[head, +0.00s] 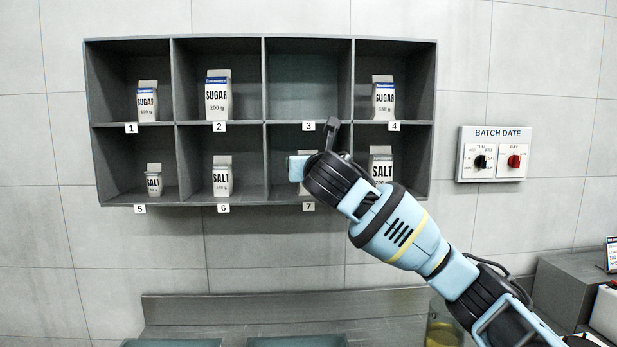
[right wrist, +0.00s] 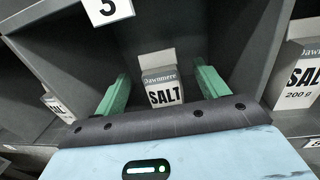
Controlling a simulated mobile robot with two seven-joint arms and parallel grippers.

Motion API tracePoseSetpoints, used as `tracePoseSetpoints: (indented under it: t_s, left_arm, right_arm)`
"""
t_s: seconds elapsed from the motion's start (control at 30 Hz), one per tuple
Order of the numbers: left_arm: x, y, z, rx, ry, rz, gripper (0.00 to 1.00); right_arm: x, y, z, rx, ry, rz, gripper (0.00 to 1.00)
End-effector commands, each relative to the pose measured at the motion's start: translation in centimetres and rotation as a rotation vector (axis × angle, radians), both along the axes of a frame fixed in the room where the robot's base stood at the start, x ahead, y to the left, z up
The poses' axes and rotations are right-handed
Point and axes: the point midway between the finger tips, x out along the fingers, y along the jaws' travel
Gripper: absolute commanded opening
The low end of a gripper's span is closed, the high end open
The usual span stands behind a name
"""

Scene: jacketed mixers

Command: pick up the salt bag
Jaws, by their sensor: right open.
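My right gripper (right wrist: 161,71) is open, with its two green fingers apart, and it reaches into the compartment below label 3. A white and grey salt bag (right wrist: 163,88) stands upright inside that compartment. In the right wrist view it shows between the two fingers and a little beyond them, with a gap on each side. Its lower part is hidden behind my gripper's body. In the head view my right arm covers most of this compartment and the fingers are hidden. Other salt bags stand in compartment 5 (head: 154,180), compartment 6 (head: 222,176) and compartment 8 (head: 381,165).
The grey shelf (head: 262,124) has narrow dividers on both sides of my right gripper. Sugar bags stand in compartments 1 (head: 147,101), 2 (head: 218,96) and 4 (head: 383,99). Compartment 3 (head: 300,80) is empty. A batch date panel (head: 495,152) hangs to the right.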

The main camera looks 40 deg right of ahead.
Motion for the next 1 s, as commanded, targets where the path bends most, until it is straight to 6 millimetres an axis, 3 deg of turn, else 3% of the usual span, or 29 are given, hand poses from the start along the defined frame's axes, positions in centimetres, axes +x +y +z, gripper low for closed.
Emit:
tracePoseSetpoints:
  t_s: [0.33,0.7,1.0]
  left_arm:
    - [0.1,0.0,0.1,0.000,-0.002,0.000,0.63]
    - [0.1,0.0,0.1,0.000,-0.002,0.000,0.63]
    - [0.0,0.0,0.1,0.000,-0.001,0.000,0.63]
  right_arm:
    - [3.3,-2.3,0.2,0.002,0.001,0.000,0.73]
    - [4.0,-2.8,0.2,0.000,0.000,0.000,0.73]
    - [4.0,-2.8,0.2,0.001,0.001,0.000,0.36]
